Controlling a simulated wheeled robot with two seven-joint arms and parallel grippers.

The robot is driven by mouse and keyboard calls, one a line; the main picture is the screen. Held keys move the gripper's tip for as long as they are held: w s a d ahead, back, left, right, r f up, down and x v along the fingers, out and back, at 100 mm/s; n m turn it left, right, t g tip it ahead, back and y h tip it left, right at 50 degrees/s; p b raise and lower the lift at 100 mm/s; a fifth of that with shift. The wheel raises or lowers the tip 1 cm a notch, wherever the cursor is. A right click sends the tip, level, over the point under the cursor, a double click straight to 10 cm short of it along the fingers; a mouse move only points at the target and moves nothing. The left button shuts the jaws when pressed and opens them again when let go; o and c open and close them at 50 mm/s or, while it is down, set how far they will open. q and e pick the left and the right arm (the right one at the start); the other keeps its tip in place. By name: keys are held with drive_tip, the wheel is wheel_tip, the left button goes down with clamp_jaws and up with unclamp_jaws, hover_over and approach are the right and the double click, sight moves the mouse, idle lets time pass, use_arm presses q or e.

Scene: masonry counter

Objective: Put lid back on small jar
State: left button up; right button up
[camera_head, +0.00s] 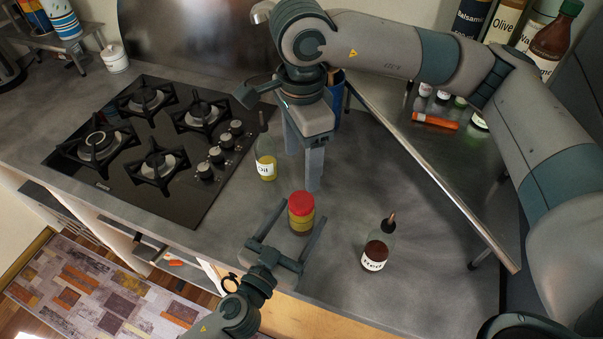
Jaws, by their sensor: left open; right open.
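A small jar (300,223) with yellowish contents stands upright on the counter near its front edge. A red lid (301,203) sits on top of it; I cannot tell whether it is fully seated. My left gripper (303,212) is open, with one finger on each side of the jar; I cannot tell whether they touch it. My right gripper (303,170) is open and empty, pointing down just behind the jar, with its fingers apart from the lid.
An oil bottle (266,164) stands left of the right gripper. A dark red bottle (376,252) stands right of the jar. A gas hob (150,140) is at left. A metal-edged raised shelf (440,190) with small jars is at right. The counter between the red bottle and shelf is clear.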

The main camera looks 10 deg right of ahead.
drive_tip(key=b, duration=0.6)
hover_over(301, 201)
wheel_tip(301, 201, down, 6)
drive_tip(key=shift+w+r, duration=0.1)
use_arm(q)
drive_tip(key=v, duration=1.6)
use_arm(e)
drive_tip(key=shift+f, duration=0.25)
use_arm(q)
drive_tip(key=shift+a, duration=0.15)
